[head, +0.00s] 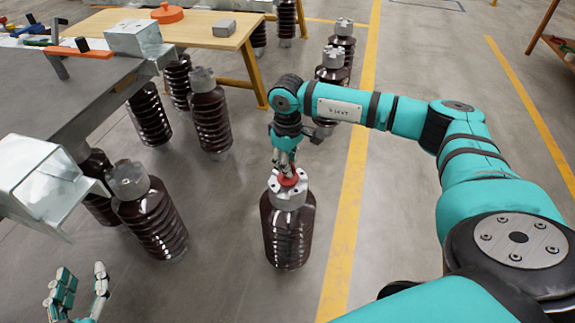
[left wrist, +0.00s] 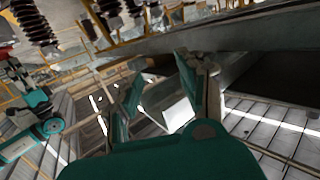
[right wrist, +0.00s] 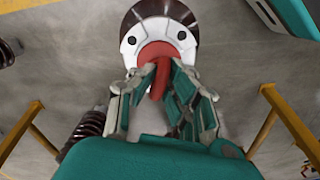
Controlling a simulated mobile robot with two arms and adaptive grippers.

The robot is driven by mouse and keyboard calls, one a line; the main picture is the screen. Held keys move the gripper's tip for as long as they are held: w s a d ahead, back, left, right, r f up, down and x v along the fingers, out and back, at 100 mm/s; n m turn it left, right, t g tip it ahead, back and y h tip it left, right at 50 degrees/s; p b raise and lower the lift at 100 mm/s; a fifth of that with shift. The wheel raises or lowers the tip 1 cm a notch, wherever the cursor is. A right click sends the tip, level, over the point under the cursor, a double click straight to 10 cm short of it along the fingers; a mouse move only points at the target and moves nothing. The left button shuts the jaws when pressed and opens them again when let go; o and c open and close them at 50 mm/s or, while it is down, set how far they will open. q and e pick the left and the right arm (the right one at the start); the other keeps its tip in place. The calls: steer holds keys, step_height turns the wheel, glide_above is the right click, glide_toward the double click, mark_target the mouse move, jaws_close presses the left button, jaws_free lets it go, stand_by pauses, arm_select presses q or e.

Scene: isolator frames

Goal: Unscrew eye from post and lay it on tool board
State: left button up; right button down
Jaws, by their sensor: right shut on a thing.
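A dark brown ribbed post (head: 288,232) with a grey metal cap stands upright on the floor in the middle of the head view. The red eye (head: 289,181) sits at the centre of its cap. My right gripper (head: 285,168) reaches down from above and is shut on the eye. In the right wrist view the red eye (right wrist: 158,52) shows over the white cap (right wrist: 184,35), its ring between the fingers (right wrist: 160,82). My left gripper (head: 80,292) is at the lower left, open and empty; its spread fingers show in the left wrist view (left wrist: 165,90).
Several other ribbed posts (head: 150,215) stand nearby. A wooden table (head: 200,35) is behind.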

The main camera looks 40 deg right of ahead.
arm_select(q)
steer(key=shift+w+d+r+t, duration=0.1)
steer(key=shift+r+t, duration=0.2)
steer(key=shift+r, duration=0.2)
arm_select(e)
steer(key=shift+s+f+n, duration=0.1)
steer(key=shift+f+n, duration=0.05)
steer(key=shift+n, duration=0.25)
steer(key=c, duration=1.3)
jaws_free()
